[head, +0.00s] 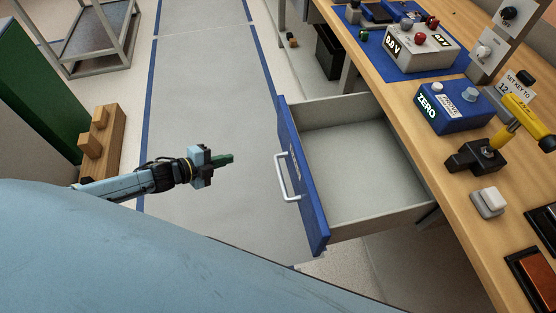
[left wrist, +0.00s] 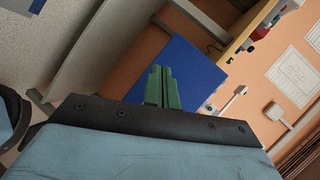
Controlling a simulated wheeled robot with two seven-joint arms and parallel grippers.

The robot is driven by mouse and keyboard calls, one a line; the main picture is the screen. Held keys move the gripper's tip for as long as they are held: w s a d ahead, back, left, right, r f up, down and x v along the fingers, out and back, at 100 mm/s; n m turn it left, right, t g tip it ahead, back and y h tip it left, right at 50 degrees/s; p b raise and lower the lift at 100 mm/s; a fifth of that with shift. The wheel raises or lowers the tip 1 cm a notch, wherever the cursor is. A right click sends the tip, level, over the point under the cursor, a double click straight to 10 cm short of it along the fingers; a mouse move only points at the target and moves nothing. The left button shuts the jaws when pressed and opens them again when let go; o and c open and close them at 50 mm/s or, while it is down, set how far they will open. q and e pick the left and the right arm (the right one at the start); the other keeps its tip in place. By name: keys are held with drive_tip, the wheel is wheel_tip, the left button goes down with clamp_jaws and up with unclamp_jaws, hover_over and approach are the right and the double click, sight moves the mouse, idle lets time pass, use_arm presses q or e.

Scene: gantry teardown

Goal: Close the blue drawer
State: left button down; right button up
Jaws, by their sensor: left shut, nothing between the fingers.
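The blue drawer (head: 303,178) stands pulled out from under the wooden workbench in the head view. Its blue front faces left and carries a pale bar handle (head: 284,180). The inside that shows is grey and empty. My left gripper (head: 229,159) has green fingers, which are shut with nothing between them. It is left of the drawer front, apart from the handle, and points toward it. In the left wrist view the shut green fingers (left wrist: 162,88) appear in front of a blue panel (left wrist: 185,75), probably the drawer front. My right gripper is not in view.
The workbench (head: 405,100) carries a grey meter box (head: 410,50), a blue ZERO box (head: 455,108), a yellow-handled tool (head: 519,115) and a white switch (head: 488,202). A wooden block (head: 102,142) stands at left.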

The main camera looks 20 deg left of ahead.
use_arm(q)
drive_tip(key=s+d+r+m+g+h+b, duration=0.25)
drive_tip(key=r+m+h, duration=0.25)
drive_tip(key=r+m, duration=0.25)
drive_tip(key=m, duration=0.1)
approach(289, 152)
drive_tip(key=x, duration=0.5)
drive_tip(key=shift+w+f+b, duration=0.15)
drive_tip(key=shift+f+b, duration=0.15)
drive_tip(key=shift+b, duration=0.1)
drive_tip(key=shift+w+d, duration=0.4)
drive_tip(key=shift+d, duration=0.15)
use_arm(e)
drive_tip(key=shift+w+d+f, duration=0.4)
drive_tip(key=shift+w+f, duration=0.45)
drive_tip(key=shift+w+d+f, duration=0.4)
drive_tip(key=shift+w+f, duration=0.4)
